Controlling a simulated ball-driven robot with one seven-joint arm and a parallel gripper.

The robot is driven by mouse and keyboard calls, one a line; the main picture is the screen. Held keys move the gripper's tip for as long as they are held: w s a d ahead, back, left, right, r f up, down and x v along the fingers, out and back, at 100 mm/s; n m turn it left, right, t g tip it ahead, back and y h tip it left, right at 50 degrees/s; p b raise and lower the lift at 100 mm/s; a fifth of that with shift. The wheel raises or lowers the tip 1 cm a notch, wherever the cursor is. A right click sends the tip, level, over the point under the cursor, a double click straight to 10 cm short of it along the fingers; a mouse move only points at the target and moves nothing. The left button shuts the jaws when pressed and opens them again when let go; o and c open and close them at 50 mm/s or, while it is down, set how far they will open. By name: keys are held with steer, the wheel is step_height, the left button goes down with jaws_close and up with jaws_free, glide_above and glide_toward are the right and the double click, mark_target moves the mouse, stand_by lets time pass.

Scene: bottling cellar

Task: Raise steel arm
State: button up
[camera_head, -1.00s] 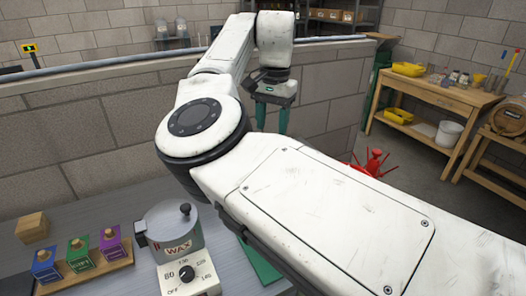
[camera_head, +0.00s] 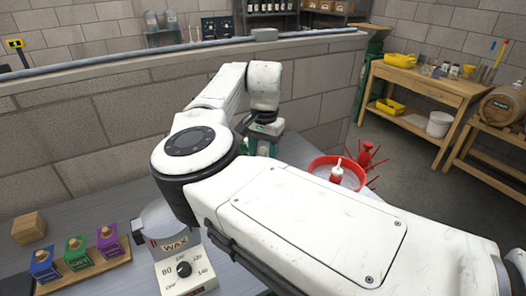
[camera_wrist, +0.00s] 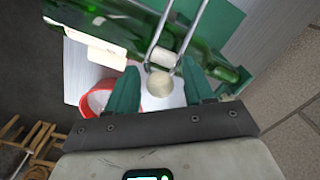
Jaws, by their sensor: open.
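The steel arm (camera_wrist: 165,38) shows in the wrist view as two bright rods running down toward my fingers. A pale cylinder (camera_wrist: 176,60) lies across its lower end, with a rounder pale piece (camera_wrist: 159,84) just below. A green bottle (camera_wrist: 205,58) with a pale label lies behind the rods, by a green surface (camera_wrist: 215,18). My gripper (camera_wrist: 160,88) is open, its teal fingers on either side of the round piece. I cannot tell whether they touch it. In the head view my gripper (camera_head: 262,143) is low over the bench, and my arm hides the steel arm.
A red-rimmed basin (camera_head: 314,163) holding a red-and-white item stands right of my gripper, before a red spiked stand (camera_head: 366,155). A wax pot (camera_head: 165,228) and a rack of coloured blocks (camera_head: 112,257) are at left. A block wall (camera_head: 310,85) rises behind the bench.

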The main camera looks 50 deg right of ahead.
steer(key=shift+c, duration=0.4)
jaws_close()
